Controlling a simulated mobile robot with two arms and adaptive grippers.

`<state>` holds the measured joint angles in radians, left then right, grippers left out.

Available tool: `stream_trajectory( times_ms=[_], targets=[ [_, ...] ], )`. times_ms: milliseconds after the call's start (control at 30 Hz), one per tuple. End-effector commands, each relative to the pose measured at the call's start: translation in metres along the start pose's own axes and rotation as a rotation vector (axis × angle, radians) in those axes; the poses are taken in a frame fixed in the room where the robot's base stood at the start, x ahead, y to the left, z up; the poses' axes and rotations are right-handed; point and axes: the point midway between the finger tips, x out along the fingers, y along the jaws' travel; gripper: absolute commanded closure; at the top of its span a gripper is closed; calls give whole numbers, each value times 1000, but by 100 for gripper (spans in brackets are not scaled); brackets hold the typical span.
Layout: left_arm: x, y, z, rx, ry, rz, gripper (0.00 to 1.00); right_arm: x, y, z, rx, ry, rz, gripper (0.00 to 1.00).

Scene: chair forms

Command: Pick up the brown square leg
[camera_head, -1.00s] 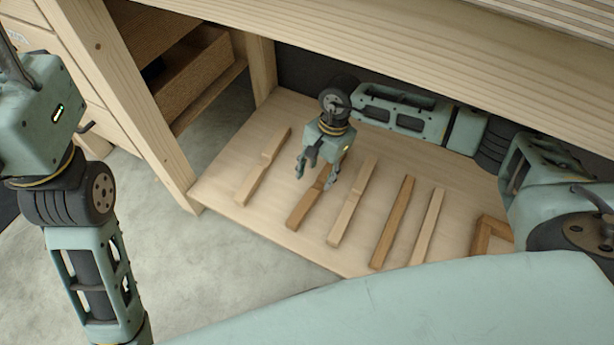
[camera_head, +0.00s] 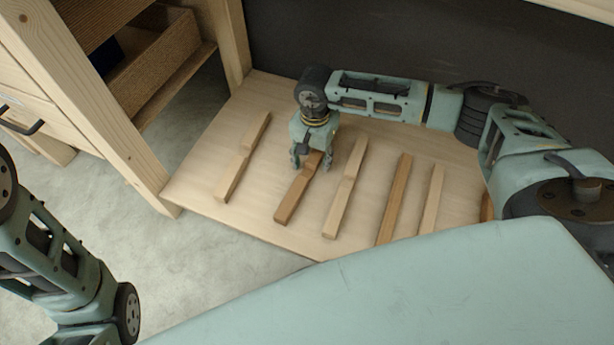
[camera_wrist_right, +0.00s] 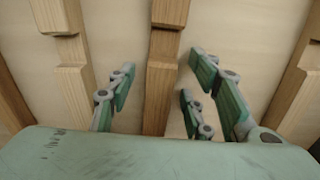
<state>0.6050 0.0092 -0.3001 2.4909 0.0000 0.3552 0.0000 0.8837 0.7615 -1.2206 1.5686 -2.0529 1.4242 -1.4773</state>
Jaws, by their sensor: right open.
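A brown leg (camera_head: 293,198) with a stepped notch lies on the wooden shelf board, second from the left in the row. My right gripper (camera_head: 311,164) points down over the upper part of this leg. In the right wrist view the leg (camera_wrist_right: 158,100) runs between the open fingers (camera_wrist_right: 160,85), with a gap on both sides. Its upper end is hidden under the gripper in the head view. Another brown leg (camera_head: 395,198), long and straight, lies fourth in the row. My left gripper is out of view; only its arm shows at lower left.
Pale legs lie at the far left (camera_head: 243,157), just right of the gripper (camera_head: 345,187), and farther right (camera_head: 431,198). The shelf board (camera_head: 205,190) is otherwise bare at its left. A wooden post (camera_head: 100,110) and drawers stand left. A dark back panel (camera_head: 350,45) rises behind.

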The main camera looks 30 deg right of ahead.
Motion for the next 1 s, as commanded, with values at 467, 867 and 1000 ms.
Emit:
stream_trajectory(
  times_ms=[467, 867, 1000],
  targets=[
    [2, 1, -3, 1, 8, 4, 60, 4, 0, 0, 0, 0, -1, 66],
    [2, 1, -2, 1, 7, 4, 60, 4, 0, 0, 0, 0, -1, 100],
    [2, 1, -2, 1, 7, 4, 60, 4, -1, 0, 0, 0, -2, 100]
  ],
)
